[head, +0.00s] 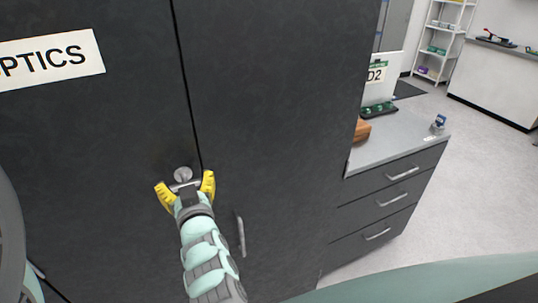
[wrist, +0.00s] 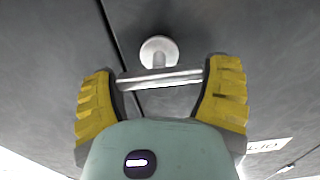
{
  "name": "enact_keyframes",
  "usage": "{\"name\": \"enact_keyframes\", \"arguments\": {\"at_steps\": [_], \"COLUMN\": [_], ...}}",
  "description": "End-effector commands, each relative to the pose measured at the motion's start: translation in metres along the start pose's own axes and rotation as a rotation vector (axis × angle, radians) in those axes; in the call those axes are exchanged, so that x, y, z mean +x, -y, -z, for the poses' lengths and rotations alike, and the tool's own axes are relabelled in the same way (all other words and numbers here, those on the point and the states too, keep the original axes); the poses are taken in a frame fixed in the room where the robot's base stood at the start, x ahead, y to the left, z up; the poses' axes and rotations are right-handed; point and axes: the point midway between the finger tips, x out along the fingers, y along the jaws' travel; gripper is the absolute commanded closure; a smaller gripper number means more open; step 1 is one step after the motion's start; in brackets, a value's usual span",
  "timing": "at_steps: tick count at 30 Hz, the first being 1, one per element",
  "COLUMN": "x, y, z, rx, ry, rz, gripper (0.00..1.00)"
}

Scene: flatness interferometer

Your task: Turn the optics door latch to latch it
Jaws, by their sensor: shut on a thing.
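The optics door latch has a round grey hub (head: 183,174) on the dark cabinet door (head: 90,130), just left of the seam between two doors. In the wrist view the hub (wrist: 158,50) carries a short stem and a light metal crossbar (wrist: 160,79). My gripper (head: 187,188) is at the latch. Its two yellow fingers (wrist: 163,76) are shut on the crossbar, one at each end. The bar lies nearly level across the wrist view. The fingers partly hide the bar's ends. A white sign (head: 50,60) reading "PTICS", cut off at the left edge, is on the same door.
A vertical bar handle (head: 240,233) is on the right-hand door, close to my wrist. A drawer unit (head: 390,190) with a grey top stands to the right, with a brown block (head: 362,130) on it. Open floor (head: 470,190) lies beyond.

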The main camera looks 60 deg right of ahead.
Motion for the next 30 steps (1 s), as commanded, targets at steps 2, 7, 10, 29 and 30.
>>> {"name": "enact_keyframes", "arguments": {"at_steps": [2,7,10,29,30], "x": [0.0,0.0001,0.0001,0.0001,0.0001], "y": [-0.0001,0.0,-0.0003,-0.0024,-0.0024], "z": [0.0001,0.0004,0.0004,-0.001,-0.0011], "rx": [0.002,0.026,0.064,0.594,0.632], "ry": [0.0,0.001,0.003,0.004,0.003], "rz": [0.0,0.001,0.0,0.001,0.001], "gripper": [0.58,0.58,0.58,0.58,0.58]}}
